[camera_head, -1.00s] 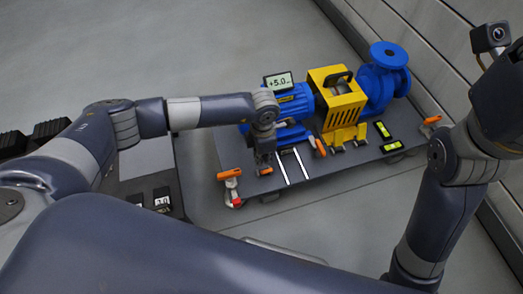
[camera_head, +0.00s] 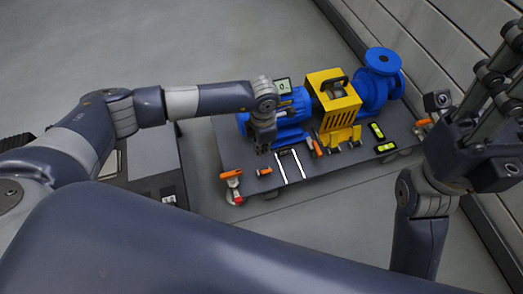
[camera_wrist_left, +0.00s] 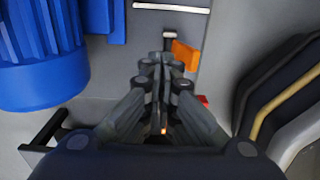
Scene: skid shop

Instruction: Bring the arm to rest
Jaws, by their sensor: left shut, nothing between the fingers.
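My left arm comes in from the left in the head view. Its gripper (camera_head: 263,148) points down over the near left part of the grey skid (camera_head: 235,155), beside the blue motor (camera_head: 292,105). In the left wrist view the left gripper's fingers (camera_wrist_left: 162,68) are together with nothing between them. An orange-handled clamp (camera_wrist_left: 184,54) shows just past the fingertips. My right gripper (camera_head: 500,72) stands at the right edge of the head view with its fingers upward. It is partly cut off, and its opening is unclear.
The skid carries a yellow coupling guard (camera_head: 336,108), a blue pump (camera_head: 378,82), yellow-green levels (camera_head: 380,138), bright strips (camera_head: 290,166) and orange-handled clamps (camera_head: 231,174). A panelled wall (camera_head: 440,50) runs along the right. Grey floor (camera_head: 180,45) behind the skid is clear.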

